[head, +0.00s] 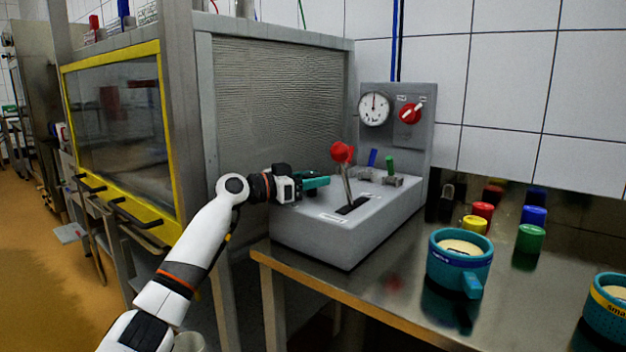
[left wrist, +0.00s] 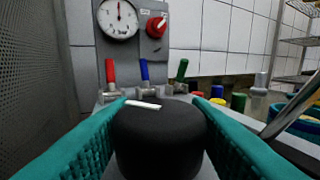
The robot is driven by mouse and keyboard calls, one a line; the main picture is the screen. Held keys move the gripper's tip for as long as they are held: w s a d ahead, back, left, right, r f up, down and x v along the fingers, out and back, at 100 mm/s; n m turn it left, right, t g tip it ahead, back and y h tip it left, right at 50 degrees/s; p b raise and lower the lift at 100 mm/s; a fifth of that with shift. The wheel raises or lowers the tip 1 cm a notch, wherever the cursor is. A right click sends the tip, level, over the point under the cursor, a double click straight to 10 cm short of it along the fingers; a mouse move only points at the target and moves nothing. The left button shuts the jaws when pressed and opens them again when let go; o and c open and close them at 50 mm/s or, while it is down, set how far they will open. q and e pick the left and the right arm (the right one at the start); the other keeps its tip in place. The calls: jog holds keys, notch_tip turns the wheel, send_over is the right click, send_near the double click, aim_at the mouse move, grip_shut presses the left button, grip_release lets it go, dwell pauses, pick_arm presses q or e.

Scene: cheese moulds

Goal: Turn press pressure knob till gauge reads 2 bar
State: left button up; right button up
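A round black knob (left wrist: 160,140) with a white mark on its top fills the lower middle of the left wrist view. My left gripper (head: 316,183) is at the left side of the grey press control box (head: 345,230). Its teal fingers (left wrist: 158,102) lie along both sides of the black knob with no gap showing. In the head view the gripper mostly hides this knob. The round white gauge (head: 374,108) is on the upright panel, its needle pointing about straight up; it also shows in the left wrist view (left wrist: 118,18). My right gripper is not in view.
A red-tipped lever (head: 342,153) rises from the box close to my fingers. A red switch (head: 411,113) is right of the gauge. Red, blue (head: 372,158) and green (head: 390,163) handles stand behind. A teal mould (head: 459,265) and coloured cylinders are on the table at right.

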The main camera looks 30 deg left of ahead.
pick_arm(q)
jog(key=o, duration=0.4)
jog(key=shift+s+a+f, duration=0.1)
jog(key=shift+a+f, duration=0.05)
jog(key=shift+f, duration=0.15)
jog(key=shift+r, duration=0.15)
jog(key=b+v, duration=0.1)
jog(key=v, duration=1.1)
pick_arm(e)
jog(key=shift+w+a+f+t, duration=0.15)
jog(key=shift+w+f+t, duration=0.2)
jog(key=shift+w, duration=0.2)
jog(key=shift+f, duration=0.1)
